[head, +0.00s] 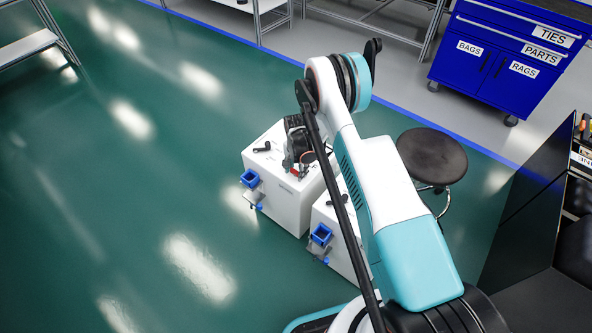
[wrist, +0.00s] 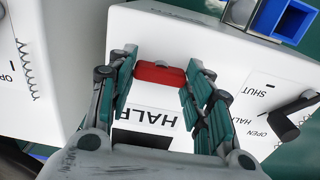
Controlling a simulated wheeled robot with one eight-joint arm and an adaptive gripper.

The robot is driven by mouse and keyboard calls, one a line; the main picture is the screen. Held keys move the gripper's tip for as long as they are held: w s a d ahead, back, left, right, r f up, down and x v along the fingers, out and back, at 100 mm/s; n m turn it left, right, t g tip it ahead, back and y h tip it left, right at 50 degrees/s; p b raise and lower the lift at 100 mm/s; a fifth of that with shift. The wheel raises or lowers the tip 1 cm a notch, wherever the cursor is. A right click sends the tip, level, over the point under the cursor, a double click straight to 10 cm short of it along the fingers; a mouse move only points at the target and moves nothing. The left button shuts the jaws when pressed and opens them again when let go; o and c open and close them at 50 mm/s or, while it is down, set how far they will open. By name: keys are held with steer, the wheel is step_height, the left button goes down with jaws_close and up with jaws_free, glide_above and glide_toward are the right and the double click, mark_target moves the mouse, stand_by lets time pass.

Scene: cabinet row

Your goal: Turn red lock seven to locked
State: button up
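The red lock handle (wrist: 160,75) sits on the top of a white box, above a label (wrist: 155,118) reading HALF upside down in the wrist view. My gripper (wrist: 161,72) is over it, with one finger beside each end of the red handle. The fingers stand wide apart, and whether the pads touch the handle is hard to tell. In the head view my gripper (head: 297,160) is low over the white box (head: 268,187), and only a small bit of red (head: 294,171) shows there. The number of the lock is not readable.
A black lever (wrist: 292,118) with SHUT, HALF and OPEN labels is right of my gripper. A blue open bin (wrist: 287,18) is mounted at the box edge. A second white box (head: 325,228) and a round stool (head: 432,157) stand nearby.

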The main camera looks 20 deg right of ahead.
stand_by(0.4)
steer(key=n, duration=0.4)
steer(key=shift+n, duration=0.4)
steer(key=n, duration=0.4)
steer(key=shift+n, duration=0.3)
steer(key=n, duration=0.4)
steer(key=shift+n, duration=2.2)
steer(key=o, duration=1)
